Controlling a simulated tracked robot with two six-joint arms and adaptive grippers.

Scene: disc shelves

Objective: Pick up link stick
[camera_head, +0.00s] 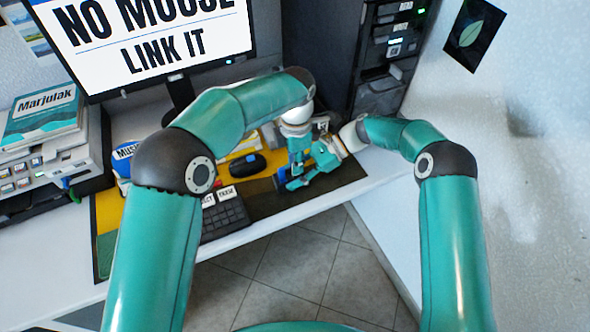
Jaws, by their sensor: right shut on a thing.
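My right gripper (303,181) reaches in from the right, low over the desk mat. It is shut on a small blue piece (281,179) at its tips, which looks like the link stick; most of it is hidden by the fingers. My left gripper (297,167) hangs straight down right beside the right gripper, close above the mat. The two overlap in this view, and whether the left fingers are open or shut does not show clearly.
A black mouse (246,165) and a keyboard (226,215) lie on the mat (108,215) left of the grippers. A monitor (160,40) stands behind, a dark rack (385,60) back right. A blue mug (124,152) and a book (44,113) on a white unit are left.

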